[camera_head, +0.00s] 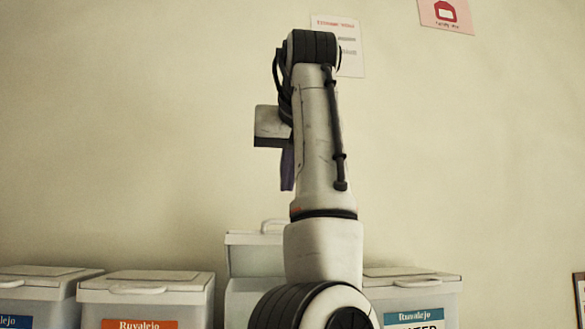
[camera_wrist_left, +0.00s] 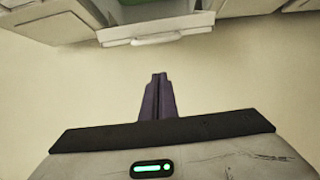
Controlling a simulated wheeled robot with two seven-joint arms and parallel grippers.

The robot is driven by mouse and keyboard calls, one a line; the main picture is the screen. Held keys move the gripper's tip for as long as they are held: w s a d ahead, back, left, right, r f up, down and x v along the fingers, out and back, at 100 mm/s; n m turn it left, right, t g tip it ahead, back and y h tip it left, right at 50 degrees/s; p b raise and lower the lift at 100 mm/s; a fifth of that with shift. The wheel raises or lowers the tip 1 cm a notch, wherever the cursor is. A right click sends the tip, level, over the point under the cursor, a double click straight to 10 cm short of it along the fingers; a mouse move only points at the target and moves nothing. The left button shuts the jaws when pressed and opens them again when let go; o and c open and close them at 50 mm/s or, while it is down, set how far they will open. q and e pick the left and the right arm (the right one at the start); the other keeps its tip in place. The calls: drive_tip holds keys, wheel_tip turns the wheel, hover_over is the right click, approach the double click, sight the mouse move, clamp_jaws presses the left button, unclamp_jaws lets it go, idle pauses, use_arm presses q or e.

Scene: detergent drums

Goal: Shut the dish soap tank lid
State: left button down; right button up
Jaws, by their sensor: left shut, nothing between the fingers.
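The raised lid (camera_head: 254,258) of the middle tank (camera_head: 252,303) stands open near the wall, with a handle on its top edge. My arm covers the right part of this tank, and no label shows on it. My left gripper (camera_head: 287,188) points down, above and apart from the lid. Its purple fingers are shut and empty. In the left wrist view, the fingers (camera_wrist_left: 158,76) point toward the lid (camera_wrist_left: 155,31), with wall showing between them. A green patch (camera_wrist_left: 150,4) shows beyond the lid inside the tank. My right gripper is out of view.
Closed tanks stand on both sides: one at the far left (camera_head: 45,290), one with an orange label (camera_head: 145,288), and one with a teal label (camera_head: 425,290). Two paper notices hang on the wall (camera_head: 120,120). The space above the closed tanks is clear.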

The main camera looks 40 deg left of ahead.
use_arm(q)
drive_tip(key=f, duration=0.3)
drive_tip(key=w+a+f, duration=0.1)
drive_tip(key=f, duration=0.1)
drive_tip(key=shift+a, duration=0.1)
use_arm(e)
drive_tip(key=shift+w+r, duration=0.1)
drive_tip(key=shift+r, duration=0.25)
use_arm(q)
drive_tip(key=shift+f, duration=0.15)
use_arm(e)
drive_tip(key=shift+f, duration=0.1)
